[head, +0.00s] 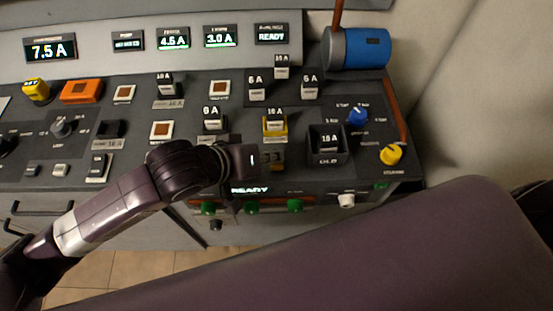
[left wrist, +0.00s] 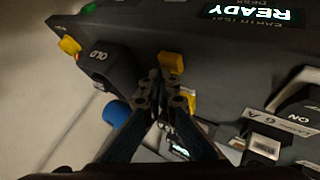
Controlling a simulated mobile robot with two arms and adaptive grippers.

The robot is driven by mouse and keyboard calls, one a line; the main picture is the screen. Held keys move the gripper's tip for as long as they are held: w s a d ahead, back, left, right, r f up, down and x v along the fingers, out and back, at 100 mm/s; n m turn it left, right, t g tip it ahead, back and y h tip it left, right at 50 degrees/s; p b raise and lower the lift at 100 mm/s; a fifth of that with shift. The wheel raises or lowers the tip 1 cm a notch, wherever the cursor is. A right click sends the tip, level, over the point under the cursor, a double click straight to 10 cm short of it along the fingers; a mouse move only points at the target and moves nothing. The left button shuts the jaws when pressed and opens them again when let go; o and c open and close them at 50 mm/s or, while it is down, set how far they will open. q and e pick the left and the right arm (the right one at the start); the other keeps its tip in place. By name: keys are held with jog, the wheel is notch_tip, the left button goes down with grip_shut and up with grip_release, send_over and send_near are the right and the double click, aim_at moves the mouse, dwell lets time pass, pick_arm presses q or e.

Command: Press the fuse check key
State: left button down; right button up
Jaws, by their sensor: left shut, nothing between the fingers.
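I cannot read a label that names the fuse check key. A small orange-yellow key (left wrist: 170,62) shows just beyond my fingertips in the left wrist view. In the head view it appears to be the dull orange piece (head: 278,156) below the yellow fuse holder (head: 266,130) with a 10 A fuse. My left gripper (left wrist: 162,82) is shut and empty, its fingertips close to this key. I cannot tell whether they touch it. In the head view the left wrist hides part of the panel left of the key. My right gripper is not in view.
The OLD bin (head: 328,159) with a 10 A fuse stands right of the key. Beyond it are a blue knob (head: 357,116) and a yellow knob (head: 391,154). Standing fuses and a blue cylinder (head: 360,48) are farther back. A READY display (left wrist: 252,14) lies near the front edge.

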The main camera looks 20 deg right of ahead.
aim_at(274, 164)
pick_arm(q)
jog(key=shift+f, duration=0.5)
dwell(0.7)
jog(key=shift+r, duration=0.1)
jog(key=shift+r+p, duration=0.8)
jog(key=shift+p, duration=0.5)
jog(key=shift+r, duration=0.1)
notch_tip(274, 164, up, 5)
jog(key=p, duration=0.6)
